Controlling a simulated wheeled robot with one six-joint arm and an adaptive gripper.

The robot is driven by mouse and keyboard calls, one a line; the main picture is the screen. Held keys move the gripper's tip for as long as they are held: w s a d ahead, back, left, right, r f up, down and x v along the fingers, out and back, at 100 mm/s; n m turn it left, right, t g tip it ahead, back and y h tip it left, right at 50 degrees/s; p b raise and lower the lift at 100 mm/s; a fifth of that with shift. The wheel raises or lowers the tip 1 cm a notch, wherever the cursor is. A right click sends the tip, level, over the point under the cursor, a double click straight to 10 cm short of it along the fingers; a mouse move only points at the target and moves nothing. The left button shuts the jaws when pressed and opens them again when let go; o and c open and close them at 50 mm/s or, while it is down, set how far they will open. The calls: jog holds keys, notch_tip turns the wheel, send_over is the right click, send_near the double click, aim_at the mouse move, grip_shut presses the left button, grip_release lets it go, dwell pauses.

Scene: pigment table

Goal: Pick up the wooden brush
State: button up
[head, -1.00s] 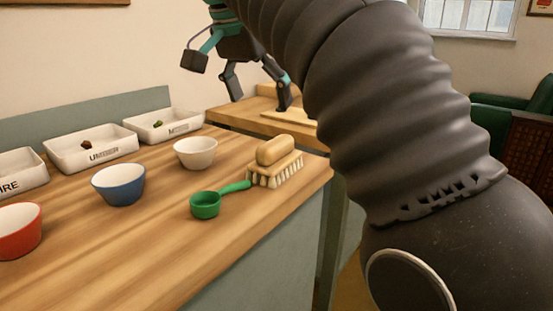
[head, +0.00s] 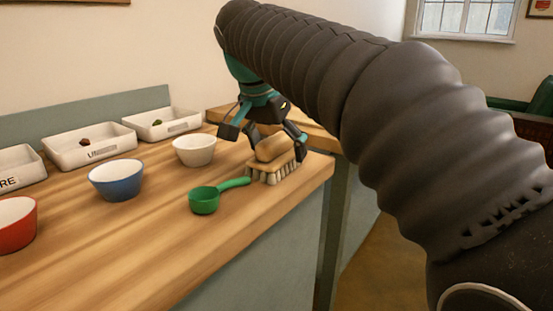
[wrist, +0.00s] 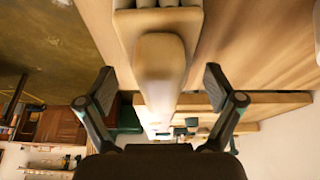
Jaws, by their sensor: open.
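The wooden brush (head: 272,150) lies bristles down near the right end of the table, with a rounded wooden handle on top and pale bristles below. It also shows in the wrist view (wrist: 160,62), its handle pointing between the fingers. My gripper (head: 272,133) is open and empty, just above and behind the brush, with its fingers to either side. In the wrist view my gripper (wrist: 160,90) shows both fingers apart and no contact with the brush. The arm does not cover the brush in the head view.
A green scoop (head: 205,199) lies close in front of the brush, its handle reaching toward the bristles. A white bowl (head: 194,149), a blue bowl (head: 117,181) and a red bowl (head: 16,224) stand to the left. White trays (head: 92,150) line the back. The table edge is close on the right.

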aim_at(281, 135)
jog(key=shift+w+d+f, duration=0.15)
jog(key=shift+f, duration=0.35)
jog(key=c, duration=1.3)
jog(key=shift+r, duration=0.45)
notch_tip(281, 135, up, 4)
jog(key=shift+f+p, duration=0.1)
jog(key=shift+p, duration=0.45)
jog(key=s+d+r, duration=0.6)
jog(key=s+d, duration=0.1)
jog(key=d, duration=0.2)
jog(key=shift+s+r, duration=0.15)
jog(key=shift+s, duration=0.05)
